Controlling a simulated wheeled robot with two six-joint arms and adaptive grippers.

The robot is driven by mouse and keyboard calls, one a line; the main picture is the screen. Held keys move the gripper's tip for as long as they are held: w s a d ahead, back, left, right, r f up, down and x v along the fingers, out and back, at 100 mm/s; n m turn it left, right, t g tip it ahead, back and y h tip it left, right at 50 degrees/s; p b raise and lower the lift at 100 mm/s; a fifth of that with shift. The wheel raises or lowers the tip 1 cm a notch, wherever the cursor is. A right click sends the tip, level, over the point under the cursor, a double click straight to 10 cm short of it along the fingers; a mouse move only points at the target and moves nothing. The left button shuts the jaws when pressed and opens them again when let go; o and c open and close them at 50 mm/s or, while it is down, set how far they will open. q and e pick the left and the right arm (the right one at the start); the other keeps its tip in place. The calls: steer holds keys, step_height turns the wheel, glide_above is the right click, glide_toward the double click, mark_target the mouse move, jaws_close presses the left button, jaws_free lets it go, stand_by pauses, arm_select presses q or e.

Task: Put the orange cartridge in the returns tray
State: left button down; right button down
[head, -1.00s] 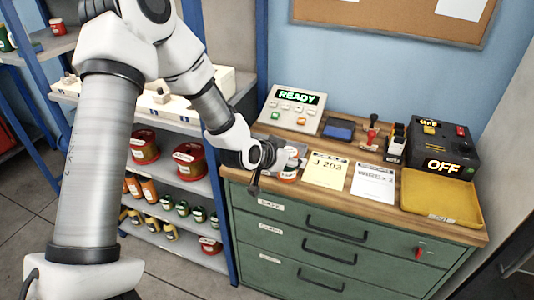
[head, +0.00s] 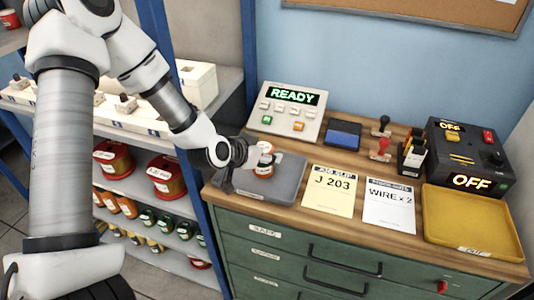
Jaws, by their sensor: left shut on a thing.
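My left gripper (head: 250,158) is shut on an orange cartridge (head: 264,171) with a white label. It holds the cartridge at the left end of the bench, over or on a flat grey tray (head: 287,183). I cannot tell whether the cartridge touches the tray. The gripper hides part of the cartridge. A yellow tray (head: 487,249), its front label seeming to read OUT, lies at the right end of the bench. No label reading returns is legible. My right gripper is not in view.
A READY panel (head: 292,104) stands behind the grey tray. A J 203 card (head: 332,191) and a WIRE x 2 card (head: 389,206) lie between the trays. Stamps (head: 380,147), a blue pad (head: 342,134) and a dark OFF box (head: 467,160) stand at the back. Left shelves hold spools and cans.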

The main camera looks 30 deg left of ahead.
arm_select(q)
steer(key=c, duration=0.8)
jaws_free()
steer(key=o, duration=0.4)
steer(key=shift+s+a, duration=0.15)
steer(key=shift+s, duration=0.05)
steer(key=shift+s+r, duration=0.1)
steer(key=p+v, duration=1.2)
steer(key=p, duration=0.3)
steer(key=shift+p, duration=0.35)
